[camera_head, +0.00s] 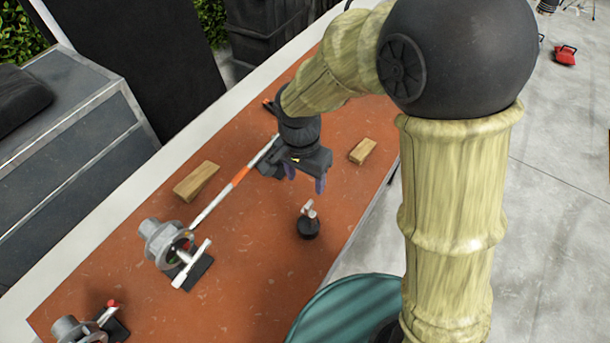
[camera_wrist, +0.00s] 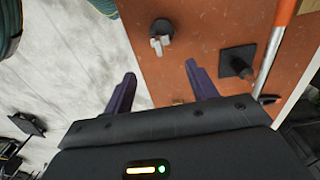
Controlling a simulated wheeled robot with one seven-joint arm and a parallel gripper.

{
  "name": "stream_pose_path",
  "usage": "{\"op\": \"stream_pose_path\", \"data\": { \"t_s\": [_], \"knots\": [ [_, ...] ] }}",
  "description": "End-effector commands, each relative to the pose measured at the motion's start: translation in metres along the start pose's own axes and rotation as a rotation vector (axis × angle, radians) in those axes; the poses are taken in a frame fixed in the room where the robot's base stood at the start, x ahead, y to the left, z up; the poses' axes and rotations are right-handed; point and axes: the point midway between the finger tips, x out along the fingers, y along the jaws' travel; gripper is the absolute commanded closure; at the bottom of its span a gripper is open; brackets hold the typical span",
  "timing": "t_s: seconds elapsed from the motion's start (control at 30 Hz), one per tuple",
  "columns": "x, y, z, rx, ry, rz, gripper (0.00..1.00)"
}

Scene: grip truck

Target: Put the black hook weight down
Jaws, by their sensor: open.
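The black hook weight (camera_head: 308,228) stands upright on the orange-brown table top, its pale hook pointing up. It also shows in the wrist view (camera_wrist: 161,27), beyond my fingertips and apart from them. My gripper (camera_head: 305,180) is open and empty above the table, a little behind and above the weight in the head view. Its two dark purple fingers (camera_wrist: 160,72) are spread apart in the wrist view, with nothing between them that they touch.
A white and orange pole (camera_head: 240,177) lies across the table. Wooden blocks (camera_head: 196,181) (camera_head: 362,151) lie on either side. A grey metal clamp (camera_head: 165,243) stands at left. A black-based piece (camera_wrist: 237,62) is near the pole. Bare table surrounds the weight.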

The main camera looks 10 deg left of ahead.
Motion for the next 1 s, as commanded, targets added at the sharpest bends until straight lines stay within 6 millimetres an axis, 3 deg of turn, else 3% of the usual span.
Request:
{"op": "stream_pose_path", "data": {
  "t_s": [0.4,0.57,0.67,0.8,1.0],
  "knots": [
    [0.0,0.001,-0.001,0.0,0.0,0.0,0.43],
    [-0.002,0.02,-0.015,-0.026,0.006,-0.022,0.43],
    [-0.006,0.05,-0.034,-0.071,0.022,-0.051,0.43],
    [-0.01,0.106,-0.058,-0.16,0.07,-0.096,0.43],
    [-0.012,0.185,-0.072,-0.291,0.167,-0.12,0.43]
  ]
}}
